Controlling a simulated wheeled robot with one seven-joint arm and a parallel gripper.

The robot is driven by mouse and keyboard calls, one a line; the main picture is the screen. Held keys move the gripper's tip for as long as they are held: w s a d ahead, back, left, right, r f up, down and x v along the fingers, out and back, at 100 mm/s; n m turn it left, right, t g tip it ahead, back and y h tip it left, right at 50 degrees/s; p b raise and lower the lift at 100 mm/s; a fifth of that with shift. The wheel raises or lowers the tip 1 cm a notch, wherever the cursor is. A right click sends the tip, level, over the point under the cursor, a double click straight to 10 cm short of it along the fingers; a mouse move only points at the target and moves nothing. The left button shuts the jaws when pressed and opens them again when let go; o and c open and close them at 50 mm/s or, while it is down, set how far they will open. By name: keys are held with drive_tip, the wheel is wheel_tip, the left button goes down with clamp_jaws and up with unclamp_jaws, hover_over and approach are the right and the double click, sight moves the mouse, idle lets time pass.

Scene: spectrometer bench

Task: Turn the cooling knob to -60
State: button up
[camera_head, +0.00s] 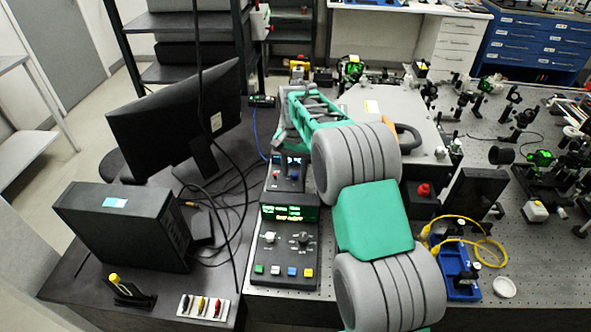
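A black control box (285,245) stands near the bench's front edge. It has a lit green text display (288,213), a pale knob (270,237), a black dial knob (304,238) and a row of coloured buttons. A smaller box (287,174) with a blue-lit display and small controls stands behind it. The labels are too small to read, so I cannot tell which knob is the cooling knob or its setting. My gripper (283,137) is at the end of my green and grey arm, above and behind the smaller box, apart from the front box's knobs. Its fingers are not clear.
A monitor (175,115) and a black computer case (125,225) stand left, with loose cables between. A red-button box (423,195), a blue device (458,275) with yellow fibre and many optics are right of my arm. A small switch panel (203,307) lies at front left.

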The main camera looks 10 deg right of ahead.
clamp_jaws()
